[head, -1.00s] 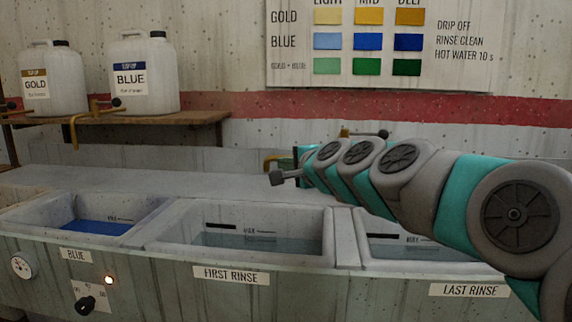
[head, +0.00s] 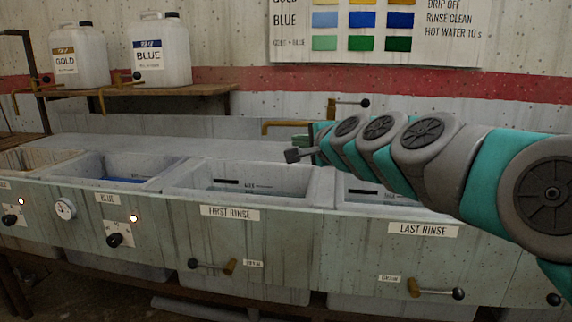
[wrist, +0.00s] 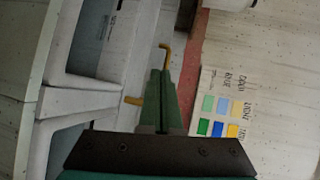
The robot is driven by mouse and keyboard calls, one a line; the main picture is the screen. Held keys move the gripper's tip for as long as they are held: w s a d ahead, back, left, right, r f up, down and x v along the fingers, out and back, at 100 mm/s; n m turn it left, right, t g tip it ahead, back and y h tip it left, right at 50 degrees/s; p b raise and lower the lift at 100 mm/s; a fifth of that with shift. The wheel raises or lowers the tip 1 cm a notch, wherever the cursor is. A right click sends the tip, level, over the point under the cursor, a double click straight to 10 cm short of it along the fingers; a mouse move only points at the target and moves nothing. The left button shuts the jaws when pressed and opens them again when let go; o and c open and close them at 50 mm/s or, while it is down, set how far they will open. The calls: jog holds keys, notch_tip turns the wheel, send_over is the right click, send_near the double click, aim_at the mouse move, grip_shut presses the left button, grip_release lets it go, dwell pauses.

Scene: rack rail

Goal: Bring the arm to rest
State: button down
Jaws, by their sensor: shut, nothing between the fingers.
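My gripper (head: 300,154) is at the end of my grey and teal arm, which reaches in from the right in the head view. It is in the air above the far side of the rinse basins, near the gap between first rinse and last rinse. In the wrist view my gripper (wrist: 165,75) points up the picture with its green fingers together and nothing between them. The arm hides part of the last rinse basin (head: 345,200).
The first rinse basin (head: 240,165) and the blue basin (head: 160,185) stand in a row. A brass tap (head: 332,108) is on the wall close behind my gripper. Two jugs, gold (head: 78,55) and blue (head: 160,52), stand on a shelf (head: 150,97). A colour chart (wrist: 225,110) hangs on the wall.

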jog(key=s+f+n+g+h, duration=0.2)
jog(key=s+f+n+g, duration=0.7)
jog(key=s+f, duration=1.15)
jog(key=s+d+f+n+g+h, duration=0.2)
jog(key=s+d+f, duration=0.4)
jog(key=s, duration=0.6)
jog(key=s+d+f+n+g+h, duration=0.2)
jog(key=s+d+f+g, duration=0.3)
jog(key=s, duration=0.6)
jog(key=shift+s+d+f, duration=0.35)
jog(key=shift+d+f, duration=0.05)
jog(key=shift+f, duration=0.25)
